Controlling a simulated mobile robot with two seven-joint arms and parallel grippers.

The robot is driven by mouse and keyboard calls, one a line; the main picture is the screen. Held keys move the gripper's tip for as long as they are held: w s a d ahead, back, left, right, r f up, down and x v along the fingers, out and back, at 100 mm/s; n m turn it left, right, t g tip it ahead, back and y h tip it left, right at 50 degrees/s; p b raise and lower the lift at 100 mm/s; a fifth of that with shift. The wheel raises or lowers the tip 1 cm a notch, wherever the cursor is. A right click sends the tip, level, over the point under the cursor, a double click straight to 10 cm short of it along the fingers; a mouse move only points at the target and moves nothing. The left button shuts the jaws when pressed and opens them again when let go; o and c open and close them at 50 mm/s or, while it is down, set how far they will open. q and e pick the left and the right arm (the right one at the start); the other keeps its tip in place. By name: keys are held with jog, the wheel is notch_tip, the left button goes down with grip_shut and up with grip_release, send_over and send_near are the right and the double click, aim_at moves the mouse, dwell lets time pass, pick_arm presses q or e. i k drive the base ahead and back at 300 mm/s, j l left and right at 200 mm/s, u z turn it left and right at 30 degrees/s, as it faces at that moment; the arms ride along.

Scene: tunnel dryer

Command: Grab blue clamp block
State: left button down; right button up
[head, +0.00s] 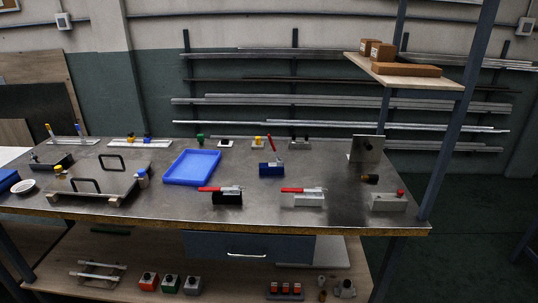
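The blue clamp block (271,169) stands on the metal workbench, right of the table's middle. Its red lever (272,148) points up and tilts a little. A black clamp block (228,199) with a red lever lying flat stands in front of it to the left. A white clamp block (303,199) with a flat red lever stands in front of it to the right. Nothing touches the blue block that I can see. Neither of my grippers shows in the head view.
A blue tray (192,167) lies left of the blue block. A metal plate with black handles (90,186) covers the left side. A raised shelf with brown boxes (405,70) and its post (458,110) stand at the right. The bench surface (333,172) right of the block is clear.

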aim_at(277, 167)
jog(key=i+l, duration=0.55)
jog(key=l, duration=0.25)
jog(key=i+l, duration=0.3)
jog(key=l+u, duration=0.1)
jog(key=u, duration=0.3)
jog(key=i+l+u, duration=0.1)
jog(key=u, duration=0.3)
jog(key=l+u, duration=0.15)
jog(key=u, duration=0.3)
